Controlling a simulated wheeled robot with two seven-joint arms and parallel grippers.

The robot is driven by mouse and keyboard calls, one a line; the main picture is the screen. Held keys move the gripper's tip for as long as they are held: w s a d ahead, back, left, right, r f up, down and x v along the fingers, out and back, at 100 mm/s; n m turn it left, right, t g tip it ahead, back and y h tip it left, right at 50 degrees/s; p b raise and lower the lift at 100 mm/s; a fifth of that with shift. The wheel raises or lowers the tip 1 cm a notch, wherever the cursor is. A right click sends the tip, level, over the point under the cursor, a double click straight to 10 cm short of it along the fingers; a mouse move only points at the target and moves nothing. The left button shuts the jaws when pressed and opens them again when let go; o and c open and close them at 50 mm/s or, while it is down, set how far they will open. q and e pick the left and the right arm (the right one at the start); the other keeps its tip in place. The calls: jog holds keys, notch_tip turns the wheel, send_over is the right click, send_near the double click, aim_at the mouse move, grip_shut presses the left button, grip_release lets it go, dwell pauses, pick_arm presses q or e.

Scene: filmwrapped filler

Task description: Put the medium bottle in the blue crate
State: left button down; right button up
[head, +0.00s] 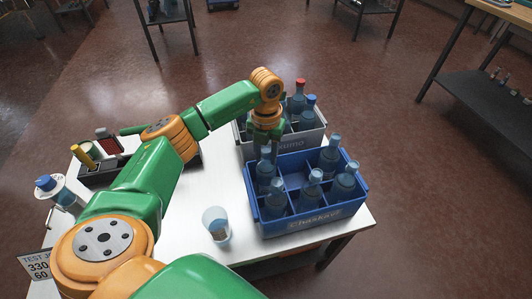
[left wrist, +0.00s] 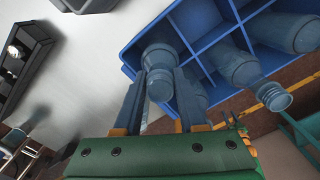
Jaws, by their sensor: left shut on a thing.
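My left gripper (head: 266,150) reaches down over the back left corner of the blue crate (head: 312,222). It is shut on a bottle (head: 266,174), a blue-grey one that stands about upright at the back left compartment. In the left wrist view the fingers (left wrist: 158,95) flank the neck of this bottle (left wrist: 160,58), beside the wall of the crate (left wrist: 128,58). How deep its base sits is hidden. Several similar bottles stand in other compartments, such as one at the back right (head: 329,156) and one at the front left (head: 275,200). My right gripper is not in view.
A grey crate (head: 310,140) with bottles, one red-capped (head: 298,92), stands behind the blue crate. A clear cup (head: 216,224) stands left of it on the white table (head: 190,225). A dark tray (head: 100,175) and a blue-capped bottle (head: 62,192) are at the left.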

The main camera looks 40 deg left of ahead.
pick_arm(q)
jog(key=shift+f, duration=0.1)
jog(key=shift+c, duration=2.4)
grip_release()
jog(key=shift+r, duration=0.3)
notch_tip(320, 180, up, 12)
jog(key=shift+p, duration=0.35)
jog(key=shift+f, duration=0.15)
